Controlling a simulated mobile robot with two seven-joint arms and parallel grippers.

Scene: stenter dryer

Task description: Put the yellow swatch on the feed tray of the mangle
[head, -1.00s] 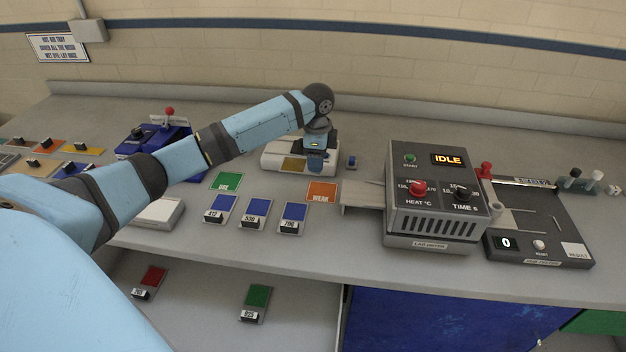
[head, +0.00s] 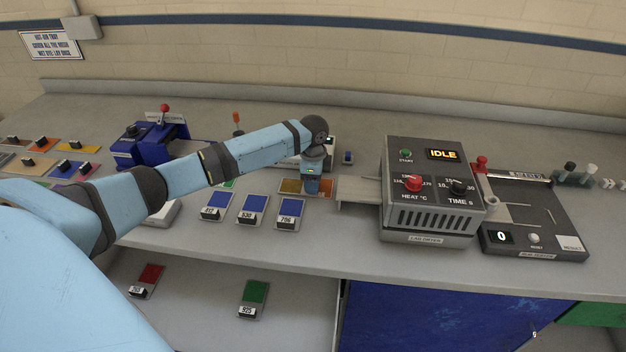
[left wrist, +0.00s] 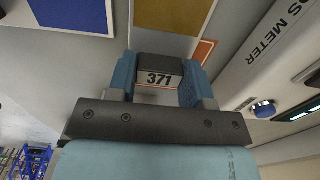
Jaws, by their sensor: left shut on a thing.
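The yellow swatch (head: 291,186), mustard in colour, has a dark clip labelled 371 (left wrist: 160,77). My left gripper (head: 317,187) is shut on that clip, and its fingers (left wrist: 158,88) stand on both sides of it in the left wrist view. The swatch's yellow face (left wrist: 172,14) stretches out beyond the clip. In the head view it is over the bench near the orange WEAK card (head: 325,186). The blue mangle (head: 135,147) with a red-knobbed lever stands at the left back. My arm crosses in front of it, and I cannot make out its feed tray clearly. My right gripper is not in view.
Several blue swatches (head: 252,208) lie just in front. The dryer (head: 430,190) marked IDLE stands to the right, its tray (head: 358,191) pointing at my gripper. The white meter (left wrist: 280,50) is close behind the gripper. A lower shelf holds red and green (head: 254,293) swatches.

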